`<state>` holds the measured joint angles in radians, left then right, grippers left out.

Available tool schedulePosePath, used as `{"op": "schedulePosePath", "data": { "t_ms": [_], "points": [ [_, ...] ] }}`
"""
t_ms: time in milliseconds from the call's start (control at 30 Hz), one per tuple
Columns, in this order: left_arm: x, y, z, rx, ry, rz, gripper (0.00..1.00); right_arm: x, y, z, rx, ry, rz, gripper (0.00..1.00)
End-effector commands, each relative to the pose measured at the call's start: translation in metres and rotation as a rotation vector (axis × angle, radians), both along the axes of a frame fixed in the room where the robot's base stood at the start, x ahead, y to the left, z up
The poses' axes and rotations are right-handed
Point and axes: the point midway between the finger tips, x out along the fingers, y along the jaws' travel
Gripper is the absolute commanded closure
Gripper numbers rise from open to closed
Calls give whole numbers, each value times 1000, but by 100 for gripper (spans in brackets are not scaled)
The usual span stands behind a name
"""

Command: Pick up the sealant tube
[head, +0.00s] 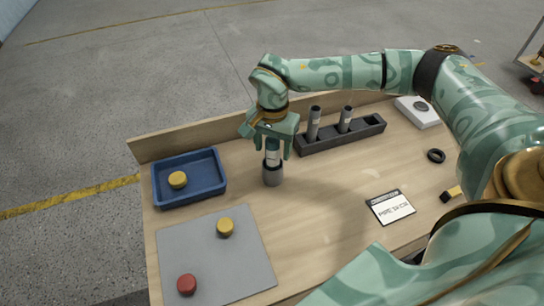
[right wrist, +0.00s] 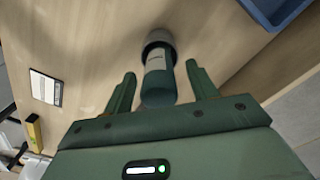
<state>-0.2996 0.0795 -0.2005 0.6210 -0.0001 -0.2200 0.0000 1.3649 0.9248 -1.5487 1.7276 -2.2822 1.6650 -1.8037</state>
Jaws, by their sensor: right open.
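A dark tube with a pale label (head: 272,157) stands upright in a grey cup-like holder (head: 272,176) on the workbench. The right wrist view also shows the tube (right wrist: 158,88) pointing toward the camera, with the round holder (right wrist: 160,40) beyond it. My right gripper (head: 272,153) is open above the holder, with one finger on each side of the tube's upper part. In the right wrist view small gaps show between the tube and both fingers. Two similar tubes (head: 314,122) (head: 346,118) stand in a black rack (head: 340,137). My left gripper is not in view.
A blue tray (head: 190,198) with a yellow piece (head: 178,180) lies to the left. A grey mat (head: 212,262) bears another yellow piece (head: 225,226) and a red one (head: 186,284). A label card (head: 390,207) and black ring (head: 436,156) lie right. A low ledge runs behind.

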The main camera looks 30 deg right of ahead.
Motion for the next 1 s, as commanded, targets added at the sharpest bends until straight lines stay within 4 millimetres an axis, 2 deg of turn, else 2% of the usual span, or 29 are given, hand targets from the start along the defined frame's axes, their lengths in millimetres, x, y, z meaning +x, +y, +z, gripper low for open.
{"op": "schedulePosePath", "data": {
  "t_ms": [100,267,533,633,1000],
  "points": [
    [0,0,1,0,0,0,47,0,0,1,0,-1,0,45],
    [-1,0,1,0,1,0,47,0,0,2,0,0,0,89],
    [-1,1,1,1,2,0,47,0,0,2,0,-1,-1,91],
    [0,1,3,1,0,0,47,1,0,11,-1,-3,-1,91],
    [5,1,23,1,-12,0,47,1,0,87,0,-5,-1,91]
  ]
}}
